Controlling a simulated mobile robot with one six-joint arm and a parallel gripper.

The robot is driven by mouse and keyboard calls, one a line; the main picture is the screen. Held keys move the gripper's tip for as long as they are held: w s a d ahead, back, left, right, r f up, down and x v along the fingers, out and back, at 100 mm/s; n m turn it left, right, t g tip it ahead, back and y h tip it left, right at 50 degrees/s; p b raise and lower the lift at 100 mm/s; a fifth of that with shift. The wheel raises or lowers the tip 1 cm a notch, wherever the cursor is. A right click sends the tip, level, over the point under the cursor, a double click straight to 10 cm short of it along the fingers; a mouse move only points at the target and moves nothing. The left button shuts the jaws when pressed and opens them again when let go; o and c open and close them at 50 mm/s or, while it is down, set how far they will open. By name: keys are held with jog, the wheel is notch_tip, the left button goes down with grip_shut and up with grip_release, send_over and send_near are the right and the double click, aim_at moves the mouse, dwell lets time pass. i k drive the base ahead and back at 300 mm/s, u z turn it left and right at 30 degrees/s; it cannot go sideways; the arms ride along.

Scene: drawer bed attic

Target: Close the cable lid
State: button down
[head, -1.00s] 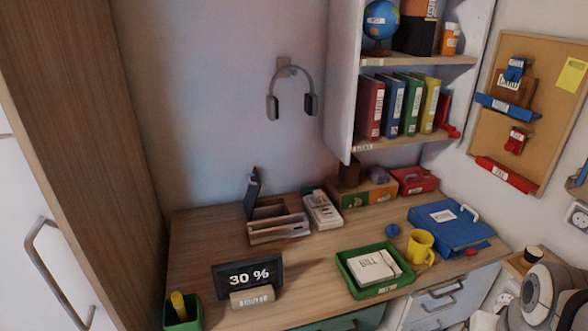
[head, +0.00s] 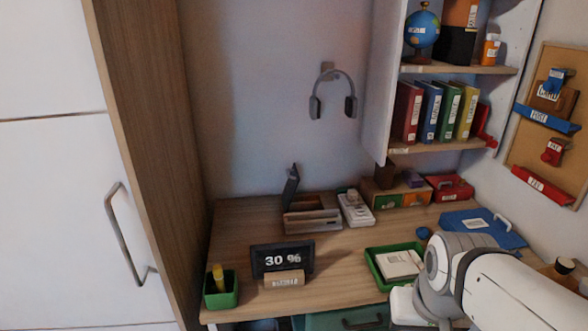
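A wooden box (head: 313,220) stands at the back of the desk, left of the middle. Its dark lid (head: 291,187) stands up open, at the box's left side; this looks like the cable lid. I cannot make out what lies inside the box. My arm comes in from the lower right over the desk's right front part. My gripper is not clearly visible at the end of the arm, so its fingers cannot be judged.
A white power strip (head: 356,209) lies right of the box. The 30 % display (head: 283,258) and green pen cup (head: 221,290) stand in front. A green tray (head: 377,252) is partly hidden by my arm. Shelves (head: 450,70) overhang the right back. The desk middle is clear.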

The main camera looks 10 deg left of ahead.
aim_at(292, 185)
jog(key=z, duration=0.05)
jog(key=i, duration=1)
jog(key=u, duration=0.05)
